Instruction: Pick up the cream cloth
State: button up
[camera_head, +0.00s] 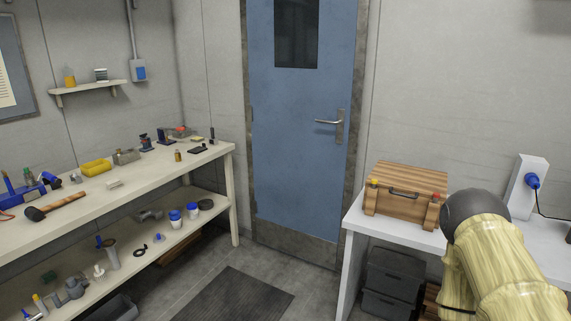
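A small cream block-like item (114,184) lies on the top of the left workbench (130,194), in front of a yellow tray. It may be the folded cream cloth, but it is too small to tell. No other clear cloth shows. My arm fills the lower right with its pale yellow links and dark rounded joint, beside a wooden chest. My gripper is not in view.
The workbench holds a hammer (55,206), a yellow tray (96,168) and small items; its lower shelf holds white jars. A wooden chest (404,192) stands on the right table (385,228). Open floor with a dark mat (235,294) lies between, before a closed blue door (300,150).

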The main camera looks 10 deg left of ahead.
aim_at(111, 184)
jog(key=u, duration=0.45)
jog(key=i, duration=1.7)
jog(key=u, duration=0.75)
